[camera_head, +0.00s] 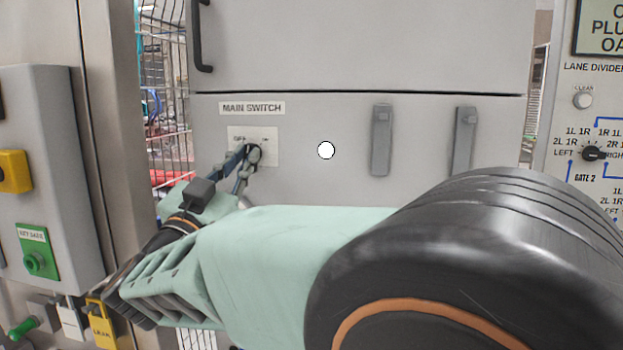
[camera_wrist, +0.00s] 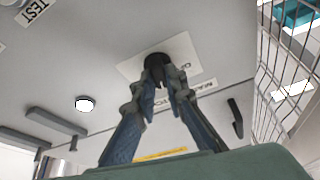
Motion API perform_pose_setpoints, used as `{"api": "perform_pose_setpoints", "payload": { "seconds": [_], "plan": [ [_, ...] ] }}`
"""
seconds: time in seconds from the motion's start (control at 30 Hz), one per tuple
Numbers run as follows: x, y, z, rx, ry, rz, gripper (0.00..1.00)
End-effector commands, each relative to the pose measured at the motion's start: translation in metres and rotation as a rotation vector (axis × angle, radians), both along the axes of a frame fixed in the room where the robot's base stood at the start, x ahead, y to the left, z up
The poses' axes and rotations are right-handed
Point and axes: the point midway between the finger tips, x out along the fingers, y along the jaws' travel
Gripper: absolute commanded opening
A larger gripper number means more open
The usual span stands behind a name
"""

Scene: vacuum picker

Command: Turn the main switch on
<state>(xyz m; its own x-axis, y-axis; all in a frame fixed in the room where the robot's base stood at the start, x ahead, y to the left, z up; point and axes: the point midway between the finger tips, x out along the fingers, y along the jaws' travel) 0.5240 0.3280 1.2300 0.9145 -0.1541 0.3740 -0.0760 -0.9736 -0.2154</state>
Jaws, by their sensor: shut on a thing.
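The main switch (camera_head: 255,154) is a dark rotary knob on a pale plate (camera_head: 268,134), under a "MAIN SWITCH" label on a grey cabinet. "OFF" is readable at the plate's upper left; the mark at its right is too small to read. My gripper (camera_head: 248,156) reaches the knob from the lower left, its fingertips closed on it. In the wrist view the two blue fingers of my gripper (camera_wrist: 164,88) meet at the knob (camera_wrist: 158,62). The fingers partly hide the knob, so I cannot tell which way it points.
A white round lamp (camera_head: 326,150) and two grey handles (camera_head: 381,140) (camera_head: 464,142) are right of the switch. A panel with a green "KEY SAFE" button (camera_head: 38,258) is at the left. A gate selector panel (camera_head: 592,153) is at the right. A wire cage (camera_head: 163,80) stands behind.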

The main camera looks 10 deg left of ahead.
Motion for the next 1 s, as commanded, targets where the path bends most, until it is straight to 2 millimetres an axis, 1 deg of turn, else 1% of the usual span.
{"api": "perform_pose_setpoints", "payload": {
  "seconds": [0.03, 0.3, 0.5, 0.7, 1.0],
  "plan": [
    [0.0005, 0.0005, -0.0059, 0.047, -0.002, -0.001, 0.00],
    [0.0005, 0.0015, -0.0036, 0.288, -0.020, -0.001, 0.00],
    [0.0005, 0.0018, -0.0015, 0.428, -0.032, -0.001, 0.00],
    [0.0004, 0.0027, -0.0010, 0.522, -0.039, 0.000, 0.00],
    [0.0002, 0.0022, 0.0001, 0.579, -0.043, -0.001, 0.00]
  ]
}}
